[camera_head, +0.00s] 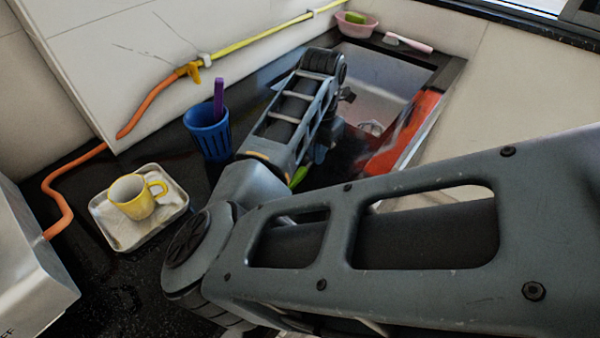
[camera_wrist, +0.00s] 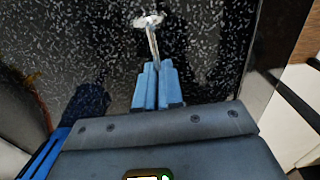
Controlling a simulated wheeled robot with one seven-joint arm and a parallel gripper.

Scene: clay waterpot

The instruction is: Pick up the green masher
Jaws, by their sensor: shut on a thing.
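In the wrist view my gripper (camera_wrist: 157,68) has its two blue fingers closed around a thin metal stem. The stem belongs to the masher (camera_wrist: 152,42), whose pale, shiny head points away from the fingers over the dark speckled counter. No green shows on it in the wrist view. In the head view a small green piece (camera_head: 298,177), likely the masher's handle, shows beside my arm. My arm hides the fingers and most of the masher there. I cannot tell if the masher touches the counter.
A blue cup (camera_head: 207,138) holding a purple-handled utensil (camera_head: 218,98) stands left of my arm. A tray (camera_head: 112,236) bears a yellow mug (camera_head: 132,197). A sink (camera_head: 362,83) with a red item (camera_head: 405,135) lies right. A pink dish (camera_head: 355,27) and brush (camera_head: 408,43) sit behind.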

